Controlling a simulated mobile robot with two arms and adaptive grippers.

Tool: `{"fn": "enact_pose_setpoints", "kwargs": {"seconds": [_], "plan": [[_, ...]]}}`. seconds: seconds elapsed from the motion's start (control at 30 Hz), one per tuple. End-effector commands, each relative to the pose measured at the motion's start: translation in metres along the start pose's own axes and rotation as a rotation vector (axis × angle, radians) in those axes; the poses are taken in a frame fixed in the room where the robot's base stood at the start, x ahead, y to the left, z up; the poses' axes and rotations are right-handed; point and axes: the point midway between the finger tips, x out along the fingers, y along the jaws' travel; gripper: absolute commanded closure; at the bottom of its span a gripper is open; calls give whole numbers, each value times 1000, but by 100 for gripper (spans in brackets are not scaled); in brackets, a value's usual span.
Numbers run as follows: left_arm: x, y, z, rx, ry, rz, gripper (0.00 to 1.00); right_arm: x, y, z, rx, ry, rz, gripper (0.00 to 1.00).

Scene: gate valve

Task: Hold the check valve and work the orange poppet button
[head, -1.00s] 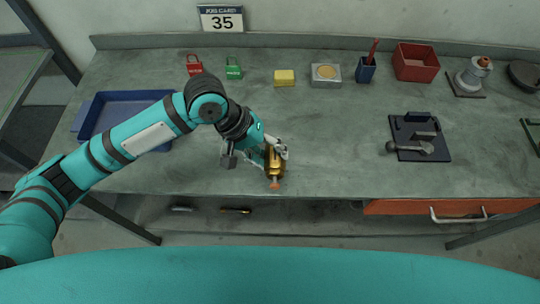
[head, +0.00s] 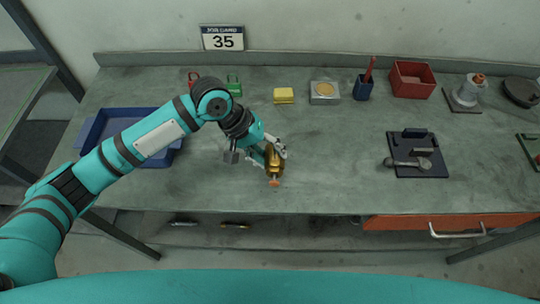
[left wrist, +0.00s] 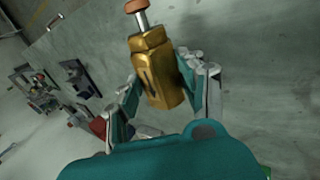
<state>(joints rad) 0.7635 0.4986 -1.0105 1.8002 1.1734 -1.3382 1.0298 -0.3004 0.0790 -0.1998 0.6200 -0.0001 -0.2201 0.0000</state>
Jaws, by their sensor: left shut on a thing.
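The check valve (head: 274,163) is a brass-gold body with flat faces. Its orange poppet button (head: 275,183) sits on a thin stem at the end toward the bench's front edge. My left gripper (head: 273,153) is shut on the valve body, with the button end sticking out free. In the left wrist view the valve (left wrist: 158,75) sits between the two fingers (left wrist: 159,80), and the button (left wrist: 136,6) is at the top, partly cut off by the frame. The stem shows between button and body. My right gripper is not in view.
The grey bench (head: 330,180) is clear around the valve. A blue tray (head: 91,130) lies left, partly behind my arm. A yellow block (head: 284,95), a red bin (head: 412,80) and a dark fixture with a lever (head: 418,155) stand behind and right.

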Motion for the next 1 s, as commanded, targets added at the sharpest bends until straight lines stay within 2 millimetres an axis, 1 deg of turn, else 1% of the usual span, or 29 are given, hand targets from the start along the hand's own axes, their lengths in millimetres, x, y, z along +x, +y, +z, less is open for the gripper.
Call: {"fn": "enact_pose_setpoints", "kwargs": {"seconds": [1.0], "plan": [[-1,1,-50,0,1,3,99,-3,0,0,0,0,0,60]]}}
